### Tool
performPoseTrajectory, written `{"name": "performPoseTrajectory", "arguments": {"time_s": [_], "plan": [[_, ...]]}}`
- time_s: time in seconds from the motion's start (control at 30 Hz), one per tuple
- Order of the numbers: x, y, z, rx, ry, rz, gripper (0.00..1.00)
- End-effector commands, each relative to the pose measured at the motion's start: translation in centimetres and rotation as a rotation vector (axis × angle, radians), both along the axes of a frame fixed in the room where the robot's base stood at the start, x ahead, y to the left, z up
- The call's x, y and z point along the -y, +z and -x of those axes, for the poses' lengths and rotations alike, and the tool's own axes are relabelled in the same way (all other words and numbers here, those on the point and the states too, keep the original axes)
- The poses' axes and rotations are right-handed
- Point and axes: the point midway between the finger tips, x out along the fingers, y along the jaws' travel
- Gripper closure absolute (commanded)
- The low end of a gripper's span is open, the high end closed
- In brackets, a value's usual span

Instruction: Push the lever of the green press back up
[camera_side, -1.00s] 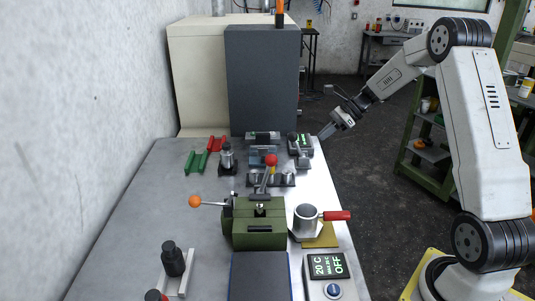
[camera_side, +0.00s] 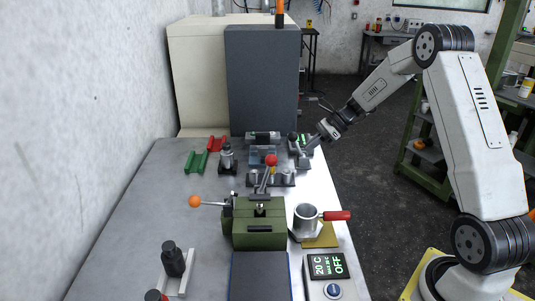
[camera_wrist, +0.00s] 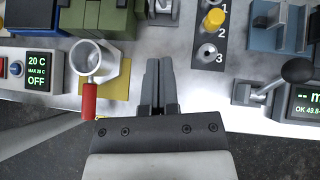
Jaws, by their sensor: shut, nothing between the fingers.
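The green press (camera_side: 258,226) stands in the middle of the table in the side view. A lever with an orange ball (camera_side: 195,201) reaches out to its left. A grey lever with a red ball (camera_side: 271,160) stands up at its top. In the wrist view, part of the green press (camera_wrist: 112,20) shows at the top left; neither ball shows there. My gripper (camera_side: 308,149) is shut and empty above the table's far right edge, well behind and right of the press. In the wrist view, its two fingers (camera_wrist: 158,72) lie together.
A metal cup with a red handle (camera_side: 307,218) stands right of the press. A black-knobbed lever (camera_wrist: 297,70) with a display is close to my gripper. A numbered strip with a yellow knob (camera_wrist: 214,18) lies behind the press. Green and red V-blocks (camera_side: 196,162) lie at the back left.

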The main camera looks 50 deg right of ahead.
Motion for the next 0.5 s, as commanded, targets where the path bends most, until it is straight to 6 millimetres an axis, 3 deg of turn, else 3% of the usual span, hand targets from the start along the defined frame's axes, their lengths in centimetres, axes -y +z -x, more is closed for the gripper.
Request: {"name": "performPoseTrajectory", "arguments": {"time_s": [0.3, 0.5], "plan": [[-3.2, -3.3, -2.1, -0.002, 0.003, -0.001, 1.0], [-5.1, -2.9, -3.5, 0.001, 0.003, 0.001, 1.0]]}}
